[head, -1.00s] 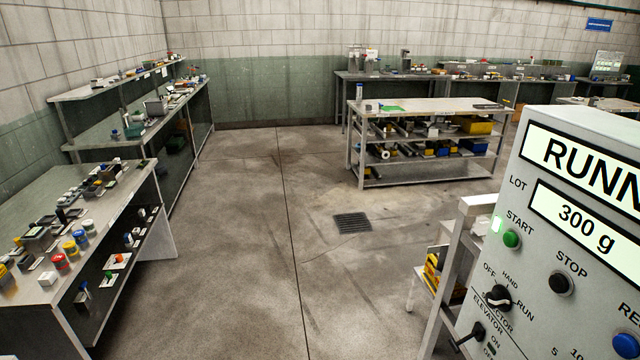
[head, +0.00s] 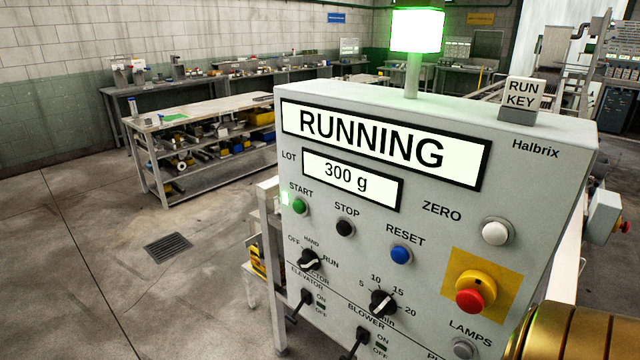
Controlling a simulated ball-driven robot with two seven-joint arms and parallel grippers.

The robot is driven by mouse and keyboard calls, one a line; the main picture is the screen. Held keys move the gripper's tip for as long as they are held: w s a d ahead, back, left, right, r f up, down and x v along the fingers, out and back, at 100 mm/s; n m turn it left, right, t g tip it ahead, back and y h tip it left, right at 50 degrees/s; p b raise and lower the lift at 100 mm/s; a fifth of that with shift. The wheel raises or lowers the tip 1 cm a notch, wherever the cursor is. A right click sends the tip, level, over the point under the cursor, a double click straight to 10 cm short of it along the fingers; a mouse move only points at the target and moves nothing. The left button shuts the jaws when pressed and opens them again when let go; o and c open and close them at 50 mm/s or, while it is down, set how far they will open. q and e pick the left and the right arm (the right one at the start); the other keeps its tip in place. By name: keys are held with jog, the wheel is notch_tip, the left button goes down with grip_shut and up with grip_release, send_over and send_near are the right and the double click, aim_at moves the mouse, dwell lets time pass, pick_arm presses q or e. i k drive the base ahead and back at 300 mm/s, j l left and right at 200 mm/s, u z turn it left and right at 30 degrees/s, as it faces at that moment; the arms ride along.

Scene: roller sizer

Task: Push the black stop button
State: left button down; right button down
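The black stop button (head: 345,228) sits on the grey control panel (head: 450,180) under the label STOP, between the green start button (head: 299,206) and the blue reset button (head: 401,255). The panel's large display (head: 385,142) reads RUNNING, and the smaller one (head: 351,179) reads 300 g. A green lamp (head: 416,31) is lit on top of the panel. Neither of my grippers is in the head view.
A red emergency button (head: 470,300) on a yellow plate, a white zero button (head: 495,233), a selector knob (head: 311,261) and switches share the panel. A brass-coloured cylinder (head: 575,333) is at lower right. Open floor (head: 90,250) lies left of the panel, with workbenches behind.

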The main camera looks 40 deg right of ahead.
aim_at(343, 228)
jog(key=z, duration=2.35)
